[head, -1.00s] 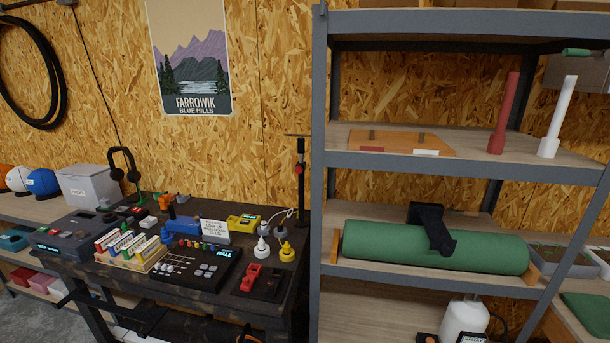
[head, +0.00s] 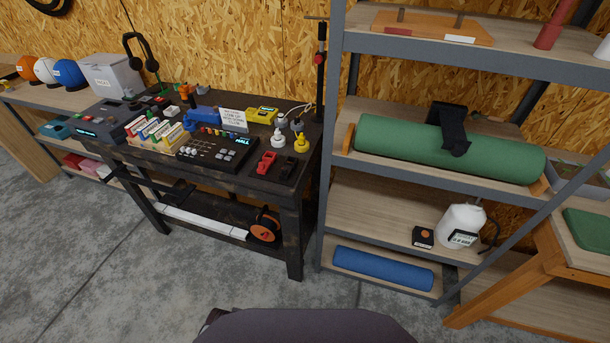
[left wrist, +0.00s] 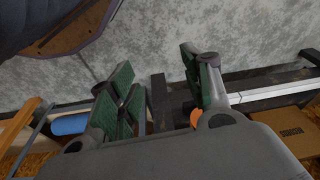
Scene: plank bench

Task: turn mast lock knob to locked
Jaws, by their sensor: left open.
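A thin black mast (head: 319,85) stands upright at the back right corner of the dark bench (head: 215,190), beside the shelf post. A small red knob (head: 320,58) sits on the mast's upper part, below a thin crossbar; its lock setting is too small to read. My left gripper (left wrist: 165,97) shows only in the left wrist view, its green-padded fingers wide apart with nothing between them. It points down over the floor and is away from the mast. My right gripper is in neither view.
A metal shelf (head: 335,150) stands just right of the mast, holding a green roll (head: 440,148) and a white jug (head: 460,224). Red and black small devices (head: 266,162), a yellow bottle (head: 301,143) and a mixer crowd the bench top. The grey floor (head: 120,270) in front is clear.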

